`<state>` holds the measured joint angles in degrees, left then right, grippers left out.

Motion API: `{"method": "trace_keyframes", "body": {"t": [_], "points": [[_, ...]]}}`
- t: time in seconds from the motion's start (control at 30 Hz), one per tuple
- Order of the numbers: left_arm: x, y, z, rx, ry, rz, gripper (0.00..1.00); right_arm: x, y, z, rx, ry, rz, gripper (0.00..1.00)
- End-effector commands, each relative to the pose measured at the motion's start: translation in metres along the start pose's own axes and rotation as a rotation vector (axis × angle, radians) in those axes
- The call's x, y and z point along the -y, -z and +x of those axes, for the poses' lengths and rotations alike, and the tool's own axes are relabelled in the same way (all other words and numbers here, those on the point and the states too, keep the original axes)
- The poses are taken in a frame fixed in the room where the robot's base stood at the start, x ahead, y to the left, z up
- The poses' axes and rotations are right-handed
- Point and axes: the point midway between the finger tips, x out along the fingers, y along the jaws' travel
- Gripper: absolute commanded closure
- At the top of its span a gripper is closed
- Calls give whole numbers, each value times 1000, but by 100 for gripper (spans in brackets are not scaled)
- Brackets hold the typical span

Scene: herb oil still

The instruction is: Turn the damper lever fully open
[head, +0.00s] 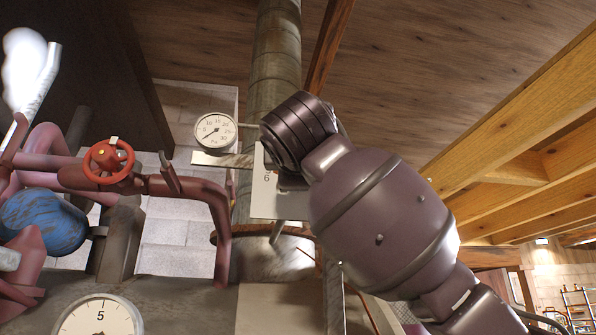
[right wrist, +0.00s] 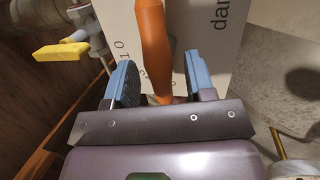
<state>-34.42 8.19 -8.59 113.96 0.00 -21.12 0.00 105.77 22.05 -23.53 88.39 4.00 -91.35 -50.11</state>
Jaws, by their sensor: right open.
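The orange damper lever (right wrist: 152,45) runs down from the top edge of the right wrist view, in front of a pale plate (right wrist: 205,55) with dark lettering and numbers. My right gripper (right wrist: 157,72) is open, with one blue finger on each side of the lever. Gaps show between the lever and both fingers, so neither seems to touch it. In the head view part of the plate (head: 268,204) shows beside the pipe, with a "6" on it. My right arm hides the lever and my right fingers there. My left gripper is not in view.
A yellow handle (right wrist: 60,52) sits left of the gripper in the right wrist view. In the head view a round gauge (head: 214,130) and a red valve wheel (head: 109,161) are left of the tall pipe (head: 275,65). Wooden beams (head: 520,115) cross the right side.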

Motion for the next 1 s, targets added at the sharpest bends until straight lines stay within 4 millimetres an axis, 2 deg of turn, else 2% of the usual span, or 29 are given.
{"method": "trace_keyframes", "body": {"t": [0.3, 0.5, 0.7, 1.0], "points": [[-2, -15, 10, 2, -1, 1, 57, 2, 0, -57, -2, -4, 0, 50], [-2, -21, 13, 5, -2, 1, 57, 0, 0, -85, -1, -4, 1, 50], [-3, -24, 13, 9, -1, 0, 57, 0, -1, -96, 0, -3, 1, 50], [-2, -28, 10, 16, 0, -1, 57, -1, -1, -97, 1, -3, 1, 50]]}}
